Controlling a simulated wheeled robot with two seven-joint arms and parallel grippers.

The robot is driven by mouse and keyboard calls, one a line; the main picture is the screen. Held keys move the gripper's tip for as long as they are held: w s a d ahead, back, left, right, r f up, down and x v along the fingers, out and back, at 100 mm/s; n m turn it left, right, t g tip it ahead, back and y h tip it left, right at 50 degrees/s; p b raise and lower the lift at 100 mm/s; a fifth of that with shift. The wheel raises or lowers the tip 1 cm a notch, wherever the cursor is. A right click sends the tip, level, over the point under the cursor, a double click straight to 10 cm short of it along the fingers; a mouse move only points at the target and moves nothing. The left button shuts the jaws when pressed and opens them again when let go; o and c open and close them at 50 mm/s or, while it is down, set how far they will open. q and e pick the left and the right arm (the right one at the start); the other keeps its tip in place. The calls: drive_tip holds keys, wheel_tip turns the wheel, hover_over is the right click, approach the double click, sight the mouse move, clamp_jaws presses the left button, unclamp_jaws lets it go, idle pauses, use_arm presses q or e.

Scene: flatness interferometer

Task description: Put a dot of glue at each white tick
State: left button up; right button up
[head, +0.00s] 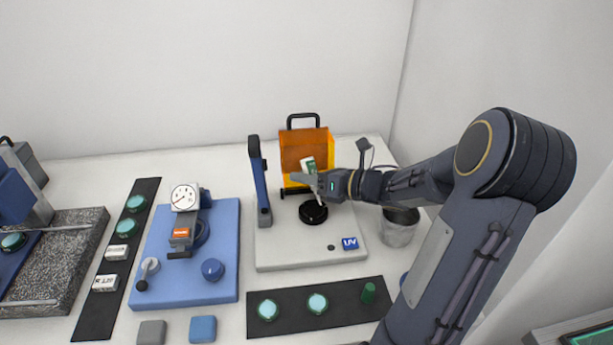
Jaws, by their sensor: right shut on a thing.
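My right gripper (308,180) reaches in from the right and is shut on a small white and green thing (309,164), which looks like the glue dispenser. It is held above a round black mount (313,213) on the pale base plate of the UV station (290,258). The tip of the held thing is partly hidden by the gripper. White ticks and glue dots are too small to make out. My left gripper is out of the picture.
An orange shield (290,147) stands behind the mount, and a dark blue post (260,185) stands left of it. A blue fixture with a dial gauge (184,197) is further left. Black strips hold green-tinted discs (317,303).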

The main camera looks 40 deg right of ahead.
drive_tip(key=shift+a+b, duration=0.1)
drive_tip(key=shift+b, duration=0.35)
idle(0.6)
drive_tip(key=shift+f+b, duration=0.45)
drive_tip(key=shift+b, duration=0.4)
idle(0.4)
idle(1.1)
drive_tip(key=shift+r+p, duration=0.75)
drive_tip(key=shift+r, duration=1)
